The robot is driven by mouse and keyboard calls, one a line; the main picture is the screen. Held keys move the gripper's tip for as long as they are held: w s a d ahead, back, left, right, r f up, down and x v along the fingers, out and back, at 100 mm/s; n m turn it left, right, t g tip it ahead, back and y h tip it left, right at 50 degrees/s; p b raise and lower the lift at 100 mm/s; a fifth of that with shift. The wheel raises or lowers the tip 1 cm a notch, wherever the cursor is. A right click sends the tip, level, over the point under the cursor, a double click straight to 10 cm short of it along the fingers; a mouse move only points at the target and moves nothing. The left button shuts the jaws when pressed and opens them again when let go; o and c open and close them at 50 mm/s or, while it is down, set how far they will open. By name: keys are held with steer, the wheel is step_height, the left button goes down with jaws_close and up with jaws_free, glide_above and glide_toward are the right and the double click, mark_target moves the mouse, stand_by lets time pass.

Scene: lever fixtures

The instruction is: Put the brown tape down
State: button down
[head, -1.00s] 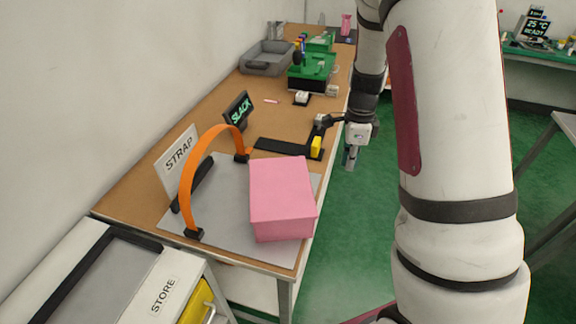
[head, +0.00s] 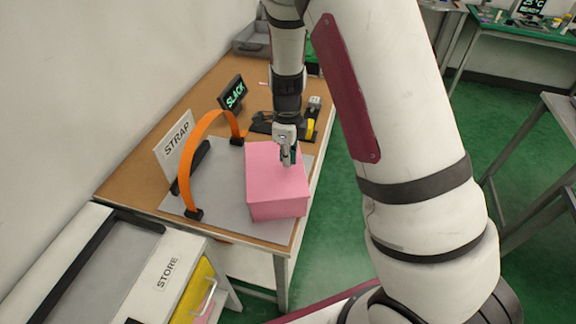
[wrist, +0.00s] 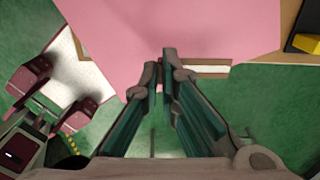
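No brown tape shows in either view. My gripper (head: 288,163) points down over the pink box (head: 276,182), which sits on the grey mat near the table's front edge. In the wrist view my gripper (wrist: 160,68) has its two fingers almost together, with only a narrow gap, and nothing shows between them. The pink box (wrist: 195,25) fills the top of that view beyond the fingertips. I cannot tell whether the fingertips touch it.
An orange strap (head: 189,165) arches over the grey mat (head: 230,218), beside a STRAP sign (head: 176,143). A SLACK display (head: 232,92) and a black fixture with a yellow block (head: 310,128) stand behind. A STORE cabinet (head: 140,275) is at the front left.

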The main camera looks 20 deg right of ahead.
steer(key=shift+a+f+p, duration=0.1)
steer(key=shift+f+p, duration=0.2)
steer(key=shift+f, duration=1.5)
steer(key=c, duration=1.8)
jaws_free()
steer(key=shift+f, duration=0.1)
